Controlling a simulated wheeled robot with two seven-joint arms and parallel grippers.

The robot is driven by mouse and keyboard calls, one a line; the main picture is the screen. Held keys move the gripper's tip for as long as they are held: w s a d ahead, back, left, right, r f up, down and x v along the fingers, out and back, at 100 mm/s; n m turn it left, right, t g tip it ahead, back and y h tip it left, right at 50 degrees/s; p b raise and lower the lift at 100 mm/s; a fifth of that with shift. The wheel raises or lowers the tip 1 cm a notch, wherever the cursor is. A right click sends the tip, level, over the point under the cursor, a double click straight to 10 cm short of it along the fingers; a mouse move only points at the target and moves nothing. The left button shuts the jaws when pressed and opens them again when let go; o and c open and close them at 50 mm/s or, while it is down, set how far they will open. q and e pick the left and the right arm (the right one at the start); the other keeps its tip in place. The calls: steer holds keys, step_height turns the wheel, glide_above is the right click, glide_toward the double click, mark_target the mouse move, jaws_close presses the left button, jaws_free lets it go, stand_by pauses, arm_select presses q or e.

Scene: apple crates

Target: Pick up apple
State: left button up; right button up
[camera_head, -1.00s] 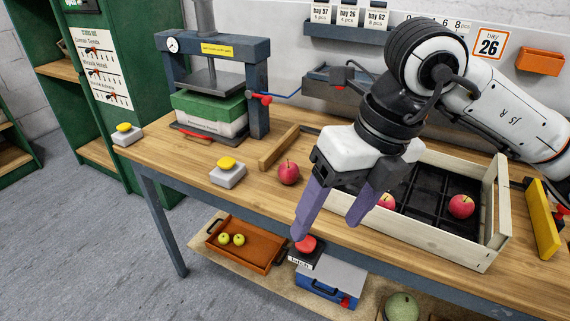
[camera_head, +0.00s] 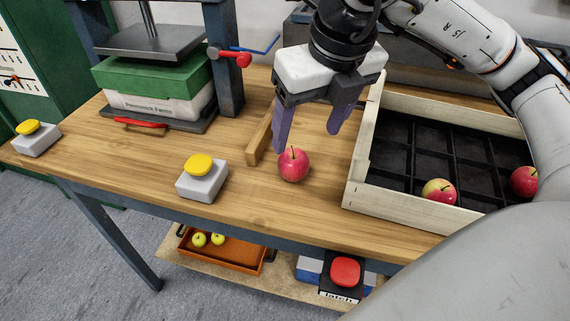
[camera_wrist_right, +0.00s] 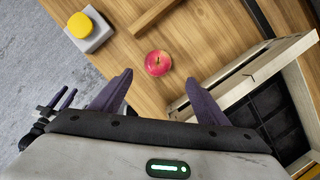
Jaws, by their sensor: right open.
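A red apple (camera_head: 293,164) sits on the wooden table, left of the crate. It also shows in the right wrist view (camera_wrist_right: 158,63), ahead of and between the fingers, apart from them. My right gripper (camera_head: 309,140) is open and empty, its purple fingers pointing down just above and behind the apple. In the wrist view the right gripper (camera_wrist_right: 160,92) also shows its fingers spread wide. Two more apples lie in the crate: a red and yellow one (camera_head: 439,191) and a red one (camera_head: 524,181).
The pale wooden crate (camera_head: 403,211) with black dividers stands right of the apple. A wooden bar (camera_head: 259,139) lies close on its left. A yellow-topped button box (camera_head: 202,184) stands further left, near the front edge. A press (camera_head: 158,93) stands behind.

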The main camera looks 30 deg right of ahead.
mark_target(295, 156)
steer(key=x, duration=0.3)
steer(key=shift+f, duration=0.25)
steer(key=x, duration=0.5)
steer(key=shift+w+a+f, duration=0.25)
steer(key=shift+w+f, duration=0.05)
steer(key=shift+w, duration=0.05)
steer(key=c, duration=1.2)
steer(key=shift+r, duration=0.15)
